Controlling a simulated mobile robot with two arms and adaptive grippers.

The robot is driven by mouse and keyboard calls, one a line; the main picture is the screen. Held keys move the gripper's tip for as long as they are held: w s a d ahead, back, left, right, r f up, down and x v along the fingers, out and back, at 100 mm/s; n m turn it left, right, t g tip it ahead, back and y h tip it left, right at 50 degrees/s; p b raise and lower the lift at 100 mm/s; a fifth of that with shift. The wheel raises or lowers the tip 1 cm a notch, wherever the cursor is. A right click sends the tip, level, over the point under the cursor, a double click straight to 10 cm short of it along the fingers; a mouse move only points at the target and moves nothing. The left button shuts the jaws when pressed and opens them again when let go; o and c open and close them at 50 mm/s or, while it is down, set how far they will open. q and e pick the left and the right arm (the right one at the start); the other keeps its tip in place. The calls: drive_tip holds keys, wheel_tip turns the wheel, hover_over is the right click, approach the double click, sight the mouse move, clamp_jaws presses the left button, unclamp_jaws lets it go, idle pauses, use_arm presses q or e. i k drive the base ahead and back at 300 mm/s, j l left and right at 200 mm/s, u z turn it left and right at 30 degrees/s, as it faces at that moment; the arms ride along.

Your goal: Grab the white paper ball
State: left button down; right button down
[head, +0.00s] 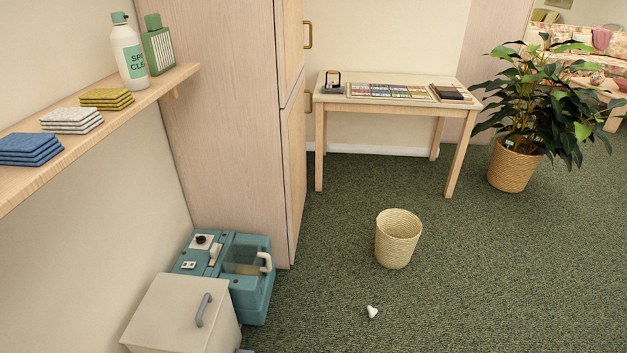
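A small crumpled white paper ball (372,312) lies on the dark green carpet in the lower middle of the head view. It is in front of a round woven basket (398,240) and apart from it. Neither of my grippers shows in the head view.
A teal machine (262,300) and a lidded beige box (165,318) stand on the floor at left, below a wall shelf (150,95). A tall wooden cabinet (225,120), a small table (335,97) and a potted plant (515,168) stand farther back. The carpet at right is clear.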

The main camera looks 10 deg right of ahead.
sight(371, 312)
drive_tip(key=z, duration=0.95)
